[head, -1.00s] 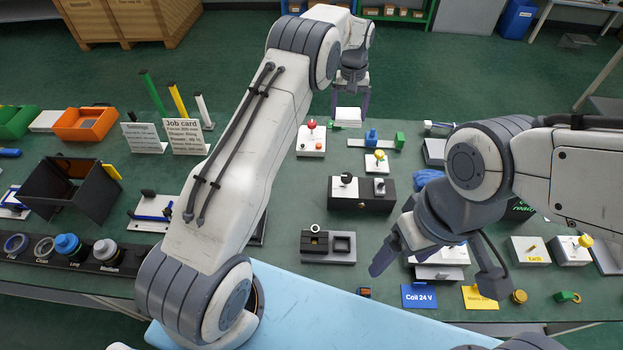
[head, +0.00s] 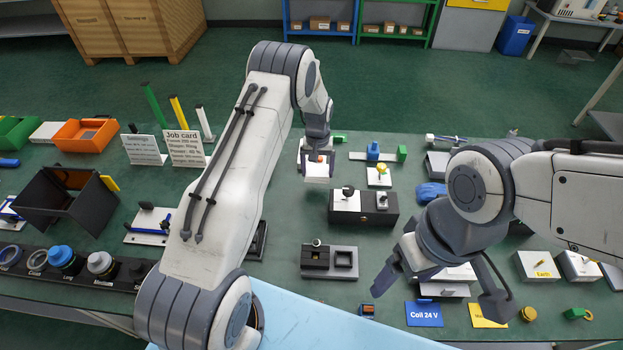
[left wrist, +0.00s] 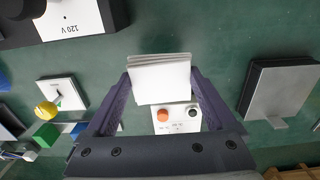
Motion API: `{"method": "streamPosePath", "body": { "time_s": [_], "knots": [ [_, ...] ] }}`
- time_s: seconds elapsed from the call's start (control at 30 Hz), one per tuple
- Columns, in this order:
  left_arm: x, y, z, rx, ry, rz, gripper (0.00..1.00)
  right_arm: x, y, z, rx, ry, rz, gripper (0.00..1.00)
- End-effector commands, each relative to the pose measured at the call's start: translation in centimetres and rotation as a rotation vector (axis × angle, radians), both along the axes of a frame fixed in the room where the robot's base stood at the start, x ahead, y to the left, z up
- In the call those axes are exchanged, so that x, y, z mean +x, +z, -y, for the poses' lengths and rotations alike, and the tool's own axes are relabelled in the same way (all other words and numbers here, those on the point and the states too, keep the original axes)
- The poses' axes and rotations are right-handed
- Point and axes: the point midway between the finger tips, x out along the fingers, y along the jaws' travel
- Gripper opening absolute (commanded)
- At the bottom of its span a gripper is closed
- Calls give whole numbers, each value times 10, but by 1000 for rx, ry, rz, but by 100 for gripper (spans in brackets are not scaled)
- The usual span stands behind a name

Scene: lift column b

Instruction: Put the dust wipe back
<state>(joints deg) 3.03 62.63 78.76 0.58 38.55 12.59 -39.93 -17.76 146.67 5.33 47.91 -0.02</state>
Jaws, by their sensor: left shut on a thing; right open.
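The dust wipe, a white layered folded piece, shows in the left wrist view (left wrist: 160,78) between the two dark fingers. My left gripper (left wrist: 160,85) is shut on it. In the head view the left gripper (head: 317,172) holds the white wipe (head: 316,171) above the far middle of the bench. In the wrist view a white control box (left wrist: 176,121) with an orange and a black button lies beyond the wipe, partly hidden by it. I cannot tell the gap between them. My right gripper (head: 438,298) is open over the near right of the bench, apart from the wipe.
A black box marked 120 V (head: 362,207) stands just nearer than the left gripper. A white pad with a yellow knob (head: 379,177) is to its right. Upright cards (head: 185,148) and a dark open bin (head: 66,200) stand left. Bare green bench lies around the grey fixture (head: 329,262).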

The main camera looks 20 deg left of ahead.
Motion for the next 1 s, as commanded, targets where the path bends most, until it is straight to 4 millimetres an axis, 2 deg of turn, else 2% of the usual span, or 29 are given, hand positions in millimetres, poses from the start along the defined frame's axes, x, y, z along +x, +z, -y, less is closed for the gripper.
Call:
{"method": "streamPosePath", "body": {
  "time_s": [0.03, 0.17, 0.27, 0.5, 0.87, 0.9, 1.0],
  "knots": [
    [-6, -3, -6, 0, 1, -3, 37, 0, 6, 0, 0, 0, 0, 86],
    [-13, -11, -14, 0, 0, -1, 37, 0, 8, 0, 0, 0, 0, 86],
    [-14, -18, -15, 0, -1, -1, 37, 0, 11, 0, 0, 0, 0, 86],
    [-14, -49, -15, -1, -1, -2, 37, 0, 22, 0, 0, -1, 0, 86],
    [-13, -56, -15, 0, -1, 0, 37, 0, 19, 0, 0, -1, 0, 86],
    [-13, -54, -15, 0, -1, 0, 100, 0, 20, 0, 0, -1, 0, 86],
    [-13, -54, -15, 0, -1, 0, 100, 0, 20, 0, 0, -1, 0, 86]
  ]
}}
